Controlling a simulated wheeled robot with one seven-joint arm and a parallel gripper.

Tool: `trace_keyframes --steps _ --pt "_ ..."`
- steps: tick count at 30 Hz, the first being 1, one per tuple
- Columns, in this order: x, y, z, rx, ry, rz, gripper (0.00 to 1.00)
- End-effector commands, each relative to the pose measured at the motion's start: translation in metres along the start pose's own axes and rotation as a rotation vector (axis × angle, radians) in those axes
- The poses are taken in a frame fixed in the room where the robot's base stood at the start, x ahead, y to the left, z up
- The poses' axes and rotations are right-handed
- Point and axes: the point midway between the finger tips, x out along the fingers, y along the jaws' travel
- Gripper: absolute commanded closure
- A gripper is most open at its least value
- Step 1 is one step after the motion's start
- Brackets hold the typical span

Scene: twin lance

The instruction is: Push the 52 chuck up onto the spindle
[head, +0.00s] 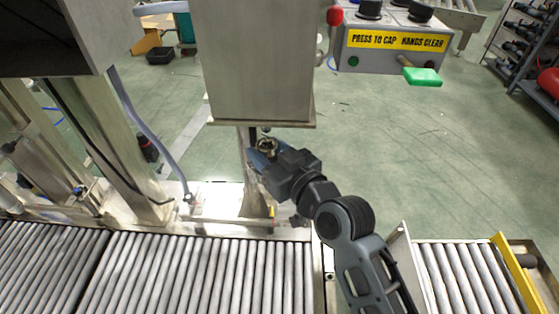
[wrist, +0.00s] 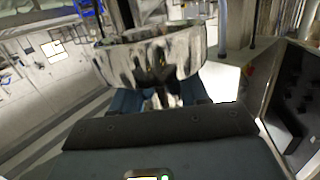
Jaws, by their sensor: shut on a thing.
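The chuck, a shiny metal ring-shaped piece (wrist: 150,58), fills the upper middle of the wrist view. My gripper (wrist: 158,96) has its blue fingers shut on it from below and both sides. In the head view my gripper (head: 263,158) is just under the lower edge of the big steel housing, with a small part of the chuck (head: 267,145) showing between the fingers. The spindle is mostly hidden by the housing. A dark upright shaft (wrist: 121,14) stands above or behind the chuck in the wrist view. I cannot tell whether it touches. No size marking is readable.
The steel housing (head: 258,60) hangs directly above my gripper. A control box (head: 395,50) with a yellow warning label and green paddle (head: 422,77) is at the upper right. Roller conveyors (head: 200,272) run along the front. A steel post (head: 115,150) stands left. Open floor lies right.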

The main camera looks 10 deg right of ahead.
Motion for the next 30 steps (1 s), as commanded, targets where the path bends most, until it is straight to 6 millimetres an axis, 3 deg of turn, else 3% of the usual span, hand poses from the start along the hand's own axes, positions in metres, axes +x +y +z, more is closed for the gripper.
trace_keyframes --steps 12,30 --pt "0.000 0.000 -0.002 0.000 0.005 0.003 1.00" --pt "-0.003 0.000 -0.025 -0.001 0.005 0.004 1.00"
